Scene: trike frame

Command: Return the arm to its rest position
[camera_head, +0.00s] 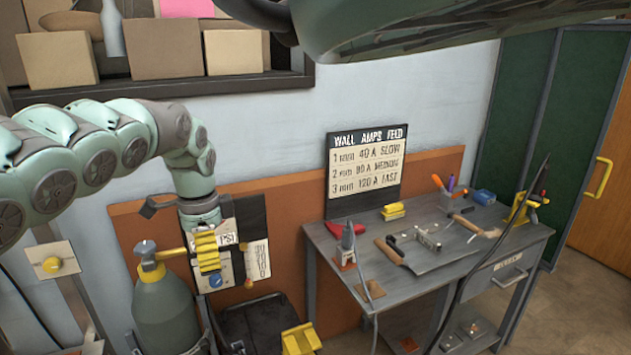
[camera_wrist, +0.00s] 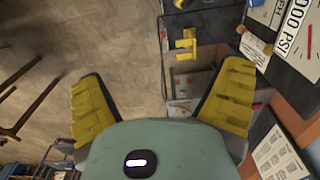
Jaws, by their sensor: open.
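My arm (camera_head: 95,150) reaches in from the left of the head view and bends down at the wrist. My gripper (camera_head: 208,255) hangs there with its yellow fingers pointing down, in front of the PSI board (camera_head: 252,240) and beside the gas cylinder. In the wrist view my gripper (camera_wrist: 162,78) has its two yellow-padded fingers spread wide. Nothing is between the fingers, only the floor and equipment farther off. The fingers overlap each other in the head view.
A green cylinder (camera_head: 168,312) with a yellow valve stands just left of the gripper. A grey workbench (camera_head: 450,258) with tools is to the right. A shelf of boxes (camera_head: 165,48) is above on the wall. A yellow bracket (camera_head: 301,339) sits low. Bare floor (camera_wrist: 125,45) shows in the wrist view.

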